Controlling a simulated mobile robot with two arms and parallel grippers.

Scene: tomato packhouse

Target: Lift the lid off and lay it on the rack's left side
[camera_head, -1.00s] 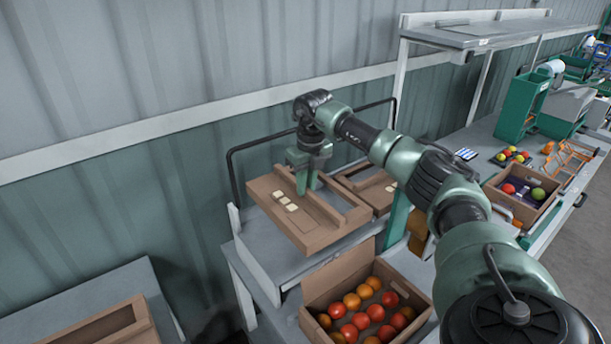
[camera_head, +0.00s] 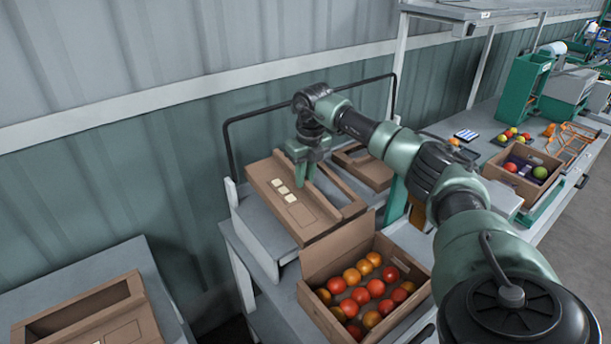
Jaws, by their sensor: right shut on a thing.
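The lid (camera_head: 272,190) is a brown cardboard piece with raised edges and small pale labels. It is over the left part of the grey rack (camera_head: 248,232); whether it fully rests there I cannot tell. My right gripper (camera_head: 305,180) reaches down to the lid from above and is shut on its inner raised strip, the fingertips partly hidden. The open cardboard box (camera_head: 320,266) of red and orange tomatoes stands in front of the rack. My left gripper is not in view.
Another brown carton piece (camera_head: 372,172) lies on the rack's right side, close to the lid. Black rails (camera_head: 229,150) bound the rack at the back. A carton (camera_head: 84,301) stands on a grey table at lower left. A bench with another tomato box (camera_head: 515,190) runs right.

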